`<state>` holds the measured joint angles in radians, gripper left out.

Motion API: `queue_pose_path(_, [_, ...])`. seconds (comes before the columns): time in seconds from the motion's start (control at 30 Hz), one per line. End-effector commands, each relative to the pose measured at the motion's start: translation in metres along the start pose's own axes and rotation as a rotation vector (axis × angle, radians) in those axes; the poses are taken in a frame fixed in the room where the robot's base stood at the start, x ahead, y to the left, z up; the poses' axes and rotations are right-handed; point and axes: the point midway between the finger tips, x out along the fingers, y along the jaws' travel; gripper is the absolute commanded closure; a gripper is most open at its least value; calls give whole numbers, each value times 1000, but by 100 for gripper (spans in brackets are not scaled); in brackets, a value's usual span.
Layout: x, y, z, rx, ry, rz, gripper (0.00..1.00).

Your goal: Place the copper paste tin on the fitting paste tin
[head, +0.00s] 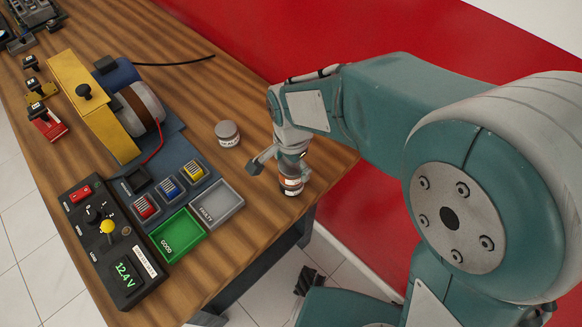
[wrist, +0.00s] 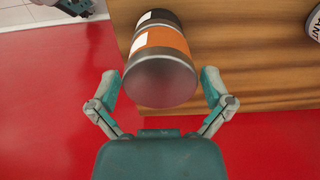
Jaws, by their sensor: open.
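The copper paste tin (wrist: 162,70), with an orange band and a grey metal lid, sits on a second, dark-banded tin (wrist: 157,17), probably the fitting paste tin; its lettering is unreadable. Both stand upright at the table's near right edge, and the stack also shows in the head view (head: 291,183), partly covered by my gripper. My gripper (wrist: 160,88) is open, with one finger on each side of the upper tin and gaps visible in the wrist view. It also shows over the stack in the head view (head: 277,163).
Another grey-lidded tin (head: 227,134) stands alone to the left of the stack. Left of it are a green GOOD tray (head: 177,235), a grey FAULTY tray (head: 217,205) and the engine trainer (head: 100,110). The wooden table (head: 250,245) is bare around the stack; its edge is close.

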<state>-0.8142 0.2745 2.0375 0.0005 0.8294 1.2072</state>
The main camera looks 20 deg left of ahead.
Motion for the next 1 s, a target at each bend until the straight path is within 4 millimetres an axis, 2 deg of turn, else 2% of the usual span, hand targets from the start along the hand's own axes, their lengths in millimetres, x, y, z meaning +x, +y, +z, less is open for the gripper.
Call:
queue_pose_path(0.2, [-48,-1,0,0,3,-7,0])
queue_pose_path(0.43, [-89,0,0,0,2,-4,0])
queue_pose_path(0.6, [-103,0,0,0,1,-2,0])
queue_pose_path(0.87, [-106,1,-1,0,1,-3,0])
queue_pose_path(0.97, [-114,16,-13,-11,11,-25,0])
queue_pose_path(1.0, [-120,27,-21,-22,20,-42,0])
